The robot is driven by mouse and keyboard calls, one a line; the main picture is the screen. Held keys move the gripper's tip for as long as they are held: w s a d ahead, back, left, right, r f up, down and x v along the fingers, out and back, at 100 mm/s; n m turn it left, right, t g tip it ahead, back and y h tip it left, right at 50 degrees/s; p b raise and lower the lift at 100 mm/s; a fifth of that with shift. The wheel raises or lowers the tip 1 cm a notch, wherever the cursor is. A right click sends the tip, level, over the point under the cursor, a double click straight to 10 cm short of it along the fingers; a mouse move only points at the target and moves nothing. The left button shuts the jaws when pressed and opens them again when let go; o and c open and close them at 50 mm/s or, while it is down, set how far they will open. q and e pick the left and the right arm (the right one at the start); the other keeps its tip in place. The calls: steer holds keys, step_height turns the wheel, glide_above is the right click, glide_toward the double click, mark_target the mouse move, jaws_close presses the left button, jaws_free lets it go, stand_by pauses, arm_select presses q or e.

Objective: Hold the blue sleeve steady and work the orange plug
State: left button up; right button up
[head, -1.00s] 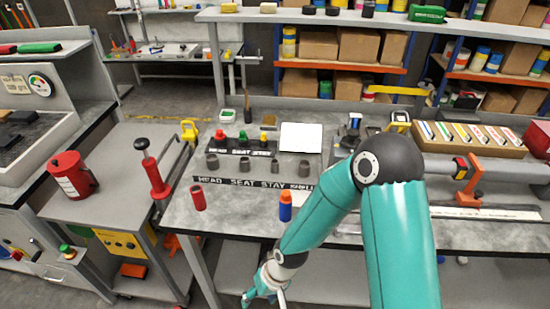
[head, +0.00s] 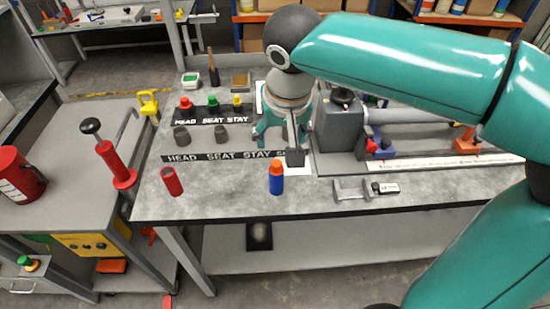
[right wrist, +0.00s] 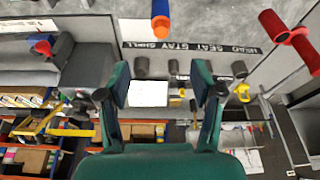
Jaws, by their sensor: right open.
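The blue sleeve (head: 277,186) stands upright near the front edge of the bench, with the orange plug (head: 276,168) in its top. In the right wrist view the blue sleeve (right wrist: 160,7) and the orange plug (right wrist: 161,29) show at the top edge, beyond the fingertips. My right gripper (head: 277,146) is open and empty, above the bench and behind the plug in the head view. Its two spread fingers also show in the right wrist view (right wrist: 162,90). Neither finger appears to touch the plug or sleeve. My left gripper is not in view.
A red tube (head: 172,181) stands left of the sleeve. Grey cups (head: 181,137) and a lettered strip (head: 185,158) lie behind. A grey fixture (head: 338,126) stands right of the gripper. A small grey block (head: 350,189) lies right of the sleeve. Bare bench lies between tube and sleeve.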

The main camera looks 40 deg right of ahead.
mark_target(277, 164)
steer(key=x, duration=1.3)
steer(key=shift+w+a+f, duration=0.1)
steer(key=shift+f, duration=0.15)
steer(key=shift+c, duration=0.2)
